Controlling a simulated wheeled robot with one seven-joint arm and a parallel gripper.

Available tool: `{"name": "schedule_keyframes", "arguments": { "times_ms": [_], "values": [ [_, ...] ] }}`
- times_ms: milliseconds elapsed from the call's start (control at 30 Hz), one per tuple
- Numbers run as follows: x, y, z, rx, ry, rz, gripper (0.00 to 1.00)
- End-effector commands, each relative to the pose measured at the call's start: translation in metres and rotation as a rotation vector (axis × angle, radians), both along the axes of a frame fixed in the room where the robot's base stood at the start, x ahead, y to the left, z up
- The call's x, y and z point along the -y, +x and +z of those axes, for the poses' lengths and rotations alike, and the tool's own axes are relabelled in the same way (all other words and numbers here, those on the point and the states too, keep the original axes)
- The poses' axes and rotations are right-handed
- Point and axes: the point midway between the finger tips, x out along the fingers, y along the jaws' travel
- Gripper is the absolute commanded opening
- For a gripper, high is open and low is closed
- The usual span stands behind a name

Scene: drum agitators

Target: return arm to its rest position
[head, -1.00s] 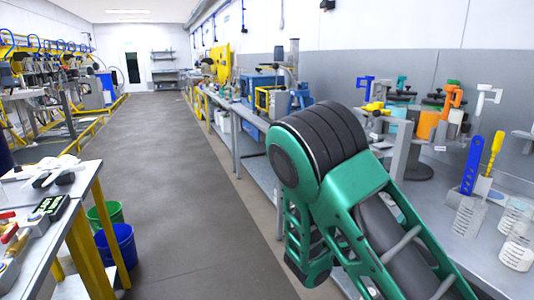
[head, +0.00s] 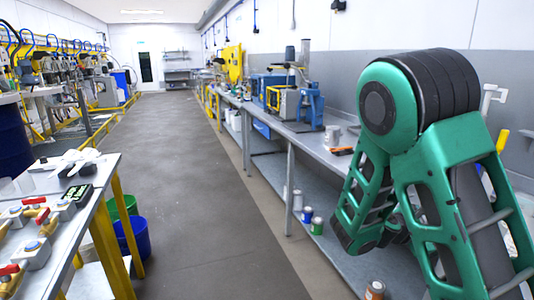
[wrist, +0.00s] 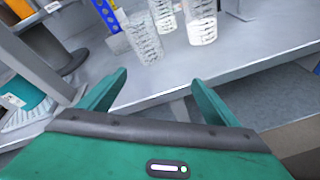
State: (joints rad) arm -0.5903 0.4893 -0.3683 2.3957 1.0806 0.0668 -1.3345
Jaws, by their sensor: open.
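My gripper (wrist: 160,95) shows in the wrist view with its two green fingers spread apart and nothing between them. It is in front of the edge of the grey bench (wrist: 255,50), close to several clear graduated beakers (wrist: 200,22) standing on it. In the head view my green arm is folded with its black-ringed elbow raised at the right, beside the bench (head: 320,148). The gripper itself cannot be made out in the head view.
A blue vise-like machine (head: 310,103) and an orange-handled tool (head: 342,151) are on the bench. Cans (head: 317,225) stand on its lower shelf. A table with valves (head: 45,215) and a blue bucket (head: 132,238) are at left. The grey aisle between is clear.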

Motion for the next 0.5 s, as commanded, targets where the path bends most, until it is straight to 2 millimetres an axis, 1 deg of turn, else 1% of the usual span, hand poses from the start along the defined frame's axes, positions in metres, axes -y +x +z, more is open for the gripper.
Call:
{"name": "schedule_keyframes", "arguments": {
  "times_ms": [33, 100, 167, 200, 333, 500],
  "values": [
    [0.01, -0.014, -0.002, 0.044, 0.067, -0.062, 0.84],
    [0.02, -0.036, -0.007, 0.114, 0.175, -0.166, 0.84],
    [0.026, -0.056, -0.012, 0.18, 0.269, -0.262, 0.84],
    [0.029, -0.069, -0.016, 0.22, 0.329, -0.325, 0.84],
    [0.03, -0.109, -0.023, 0.349, 0.508, -0.53, 0.84],
    [0.019, -0.156, -0.026, 0.501, 0.712, -0.798, 0.84]
  ]
}}
